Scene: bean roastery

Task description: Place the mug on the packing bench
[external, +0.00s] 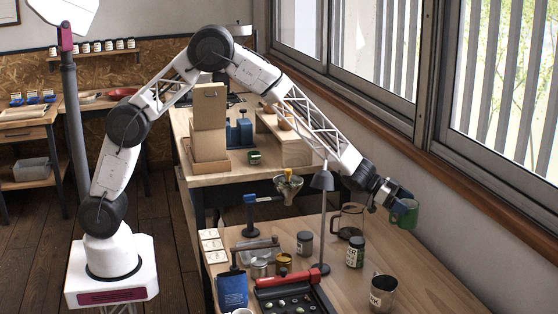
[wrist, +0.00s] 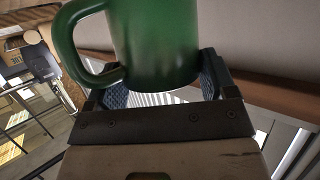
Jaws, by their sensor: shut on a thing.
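A green mug (external: 405,214) is held in my gripper (external: 393,198), raised above the right side of the near wooden bench (external: 425,262), close to the window wall. In the wrist view the mug (wrist: 155,48) fills the space between the fingers (wrist: 158,88), with its handle to the left. My gripper is shut on its body. A second wooden bench (external: 232,181) stands behind the near one, with a tall cardboard box (external: 209,108) on it. No label shows which is the packing bench.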

